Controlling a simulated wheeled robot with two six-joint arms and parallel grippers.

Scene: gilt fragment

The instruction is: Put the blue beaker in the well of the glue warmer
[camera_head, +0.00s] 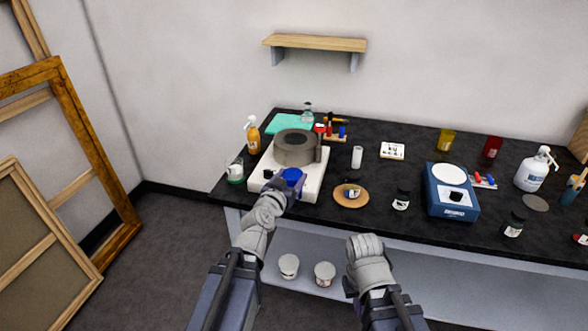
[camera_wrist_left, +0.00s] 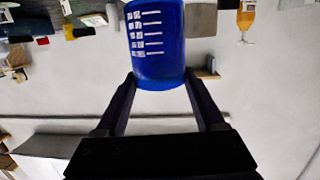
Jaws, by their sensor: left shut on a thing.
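The glue warmer (camera_head: 312,183) has a white base with a round grey well (camera_head: 297,147) on top, near the table's left end. The blue beaker (camera_head: 292,175) is at the front of the warmer, in front of the well and outside it. My left gripper (camera_head: 283,187) is shut on it. In the left wrist view the beaker (camera_wrist_left: 157,45), with white print on its side, sits between the two fingers (camera_wrist_left: 160,85). The well's inside is mostly hidden. My right gripper (camera_head: 368,248) is in front of the table, its fingers hidden.
An orange spray bottle (camera_head: 253,136) and a white-and-green jar (camera_head: 235,173) stand left of the warmer. A round wooden board (camera_head: 345,202) with a small jar lies to its right, with a white cylinder (camera_head: 357,157) behind. A blue scale (camera_head: 452,203) stands farther right.

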